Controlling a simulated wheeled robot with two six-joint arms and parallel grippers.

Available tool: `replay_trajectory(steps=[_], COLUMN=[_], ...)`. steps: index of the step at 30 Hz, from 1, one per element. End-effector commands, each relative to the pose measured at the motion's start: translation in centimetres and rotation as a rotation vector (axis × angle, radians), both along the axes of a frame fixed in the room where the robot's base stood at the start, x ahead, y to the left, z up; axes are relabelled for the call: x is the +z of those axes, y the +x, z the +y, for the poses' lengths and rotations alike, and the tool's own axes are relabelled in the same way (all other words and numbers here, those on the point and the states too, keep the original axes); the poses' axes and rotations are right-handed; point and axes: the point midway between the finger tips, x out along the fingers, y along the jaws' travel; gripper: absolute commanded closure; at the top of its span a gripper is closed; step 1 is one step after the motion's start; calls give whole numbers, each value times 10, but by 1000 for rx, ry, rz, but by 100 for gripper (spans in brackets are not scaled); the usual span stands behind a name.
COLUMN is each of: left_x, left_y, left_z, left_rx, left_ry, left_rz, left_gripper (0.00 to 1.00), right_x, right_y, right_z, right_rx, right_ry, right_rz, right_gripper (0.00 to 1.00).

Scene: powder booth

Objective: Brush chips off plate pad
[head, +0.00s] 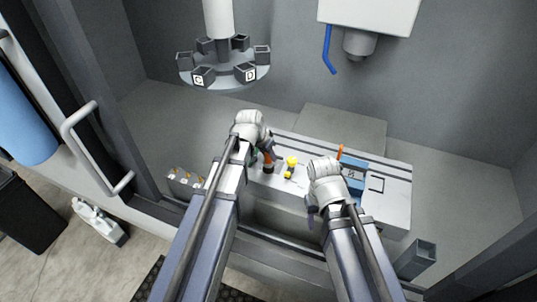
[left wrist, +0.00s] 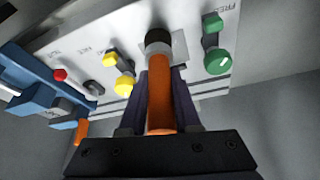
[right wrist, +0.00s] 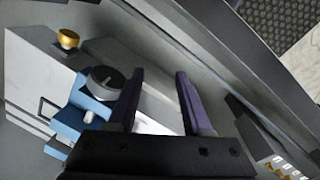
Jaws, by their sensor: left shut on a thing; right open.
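My left gripper (head: 268,158) is over the left half of the white console. In the left wrist view its dark fingers (left wrist: 158,90) are shut on an orange-handled tool (left wrist: 160,100) with a black end (left wrist: 158,40). The black end lies over a small grey square pad (left wrist: 179,46); I cannot tell whether they touch. The tool also shows as a bit of orange in the head view (head: 267,157). My right gripper (head: 311,205) is open and empty by the console's front edge; its spread fingers show in the right wrist view (right wrist: 160,100). I cannot make out any chips.
The white console (head: 398,205) carries yellow knobs (left wrist: 124,85), a green knob (left wrist: 217,62), a red button (left wrist: 60,75) and a blue fixture (right wrist: 95,112) with a black dial (right wrist: 103,79). A round carousel (head: 225,75) hangs at the back.

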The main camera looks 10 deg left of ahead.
Motion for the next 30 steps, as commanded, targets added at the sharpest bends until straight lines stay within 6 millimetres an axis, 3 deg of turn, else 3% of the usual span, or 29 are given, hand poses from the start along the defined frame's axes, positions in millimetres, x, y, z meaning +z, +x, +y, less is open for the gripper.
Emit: replay_trajectory(steps=[30], left_x=[-19], left_y=[0], left_z=[0], left_rx=[0], left_ry=[0], left_rz=[0], left_gripper=[100], right_x=[-19], right_y=[0], right_z=[0], right_rx=[0], right_ry=[0], right_rz=[0], right_gripper=[50])
